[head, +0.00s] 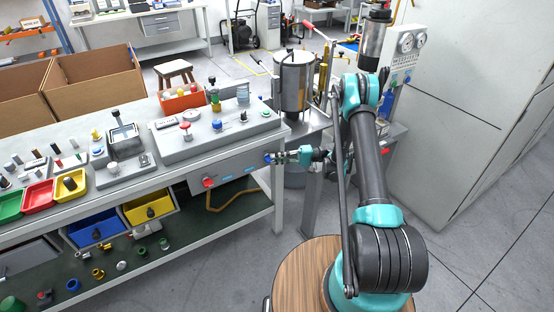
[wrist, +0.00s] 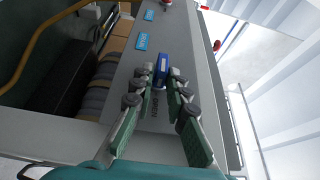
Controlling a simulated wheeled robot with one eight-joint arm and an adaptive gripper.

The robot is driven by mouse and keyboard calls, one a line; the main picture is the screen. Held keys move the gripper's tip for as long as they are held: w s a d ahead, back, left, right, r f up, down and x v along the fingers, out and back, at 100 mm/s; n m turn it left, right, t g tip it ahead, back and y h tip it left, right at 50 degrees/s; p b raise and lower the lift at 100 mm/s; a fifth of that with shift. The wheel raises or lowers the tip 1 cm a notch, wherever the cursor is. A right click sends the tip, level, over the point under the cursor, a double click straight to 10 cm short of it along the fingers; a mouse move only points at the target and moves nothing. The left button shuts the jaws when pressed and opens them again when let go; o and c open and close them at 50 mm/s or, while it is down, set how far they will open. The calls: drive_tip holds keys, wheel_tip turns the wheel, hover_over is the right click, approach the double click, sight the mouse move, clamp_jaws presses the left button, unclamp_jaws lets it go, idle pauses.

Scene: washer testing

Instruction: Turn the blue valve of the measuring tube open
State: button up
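The blue valve (wrist: 162,66) is a small blue handle on the grey front panel of the workbench. In the head view the blue valve (head: 267,158) is at the panel's right end. My gripper (head: 281,157) reaches it from the right. In the wrist view my gripper (wrist: 162,76) has one dark fingertip on each side of the handle's near part. The fingertips are very close to the handle; whether they press on it is not clear. The handle's far end shows beyond the tips. The measuring tube cannot be made out clearly.
A red valve (head: 208,182) is on the same panel, to the left, with blue labels (wrist: 142,41) between. A yellow hose (head: 228,207) hangs under the bench. A steel tank (head: 293,80) stands behind my gripper.

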drive_tip(key=shift+o, duration=1.4)
drive_tip(key=shift+d, duration=0.1)
drive_tip(key=v, duration=1.1)
drive_tip(key=shift+d, duration=0.4)
